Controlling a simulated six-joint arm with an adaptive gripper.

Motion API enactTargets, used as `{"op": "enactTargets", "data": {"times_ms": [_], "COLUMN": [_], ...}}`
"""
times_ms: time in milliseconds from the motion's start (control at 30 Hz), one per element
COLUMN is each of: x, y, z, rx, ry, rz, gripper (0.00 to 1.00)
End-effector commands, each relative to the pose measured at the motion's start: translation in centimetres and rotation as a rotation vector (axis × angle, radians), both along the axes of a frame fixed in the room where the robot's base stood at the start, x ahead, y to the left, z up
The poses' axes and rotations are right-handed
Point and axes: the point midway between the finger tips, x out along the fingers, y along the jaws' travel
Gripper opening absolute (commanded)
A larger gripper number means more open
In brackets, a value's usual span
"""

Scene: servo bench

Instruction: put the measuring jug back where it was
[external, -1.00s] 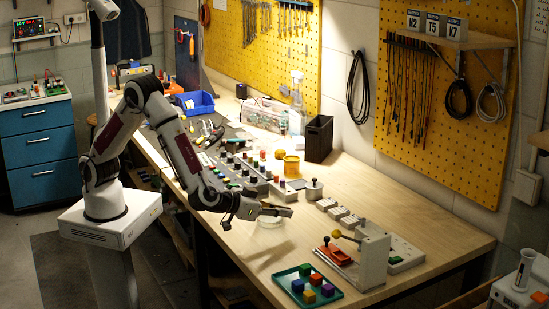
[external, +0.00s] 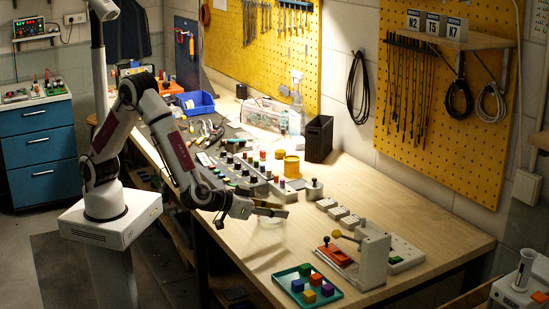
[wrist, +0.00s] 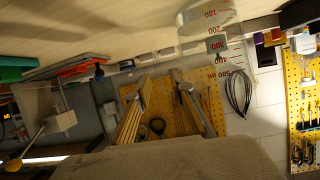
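The measuring jug (wrist: 212,42) is clear with red marks from 100 to 500 ml. In the wrist view it sits at the top, just right of and beyond my fingertips, with its lower marks nearest the wooden bench top. My gripper (wrist: 162,78) shows two fingers spread apart with a gap between them. The right fingertip overlaps the jug's edge; I cannot tell whether they touch.
A green tray (external: 330,296) with several coloured blocks lies at the front of the bench. A grey stand with a red part (external: 334,255) is behind it. Bare bench (external: 410,212) lies further right.

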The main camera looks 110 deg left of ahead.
Motion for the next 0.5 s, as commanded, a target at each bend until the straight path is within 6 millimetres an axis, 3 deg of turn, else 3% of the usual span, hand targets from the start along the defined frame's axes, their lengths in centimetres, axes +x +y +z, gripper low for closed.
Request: {"op": "enactTargets", "data": {"times_ms": [500], "x": [-5.0], "y": [-4.9], "z": [3.0], "rx": [0.001], "ry": [-0.002], "rz": [-0.002], "gripper": [0.23]}}
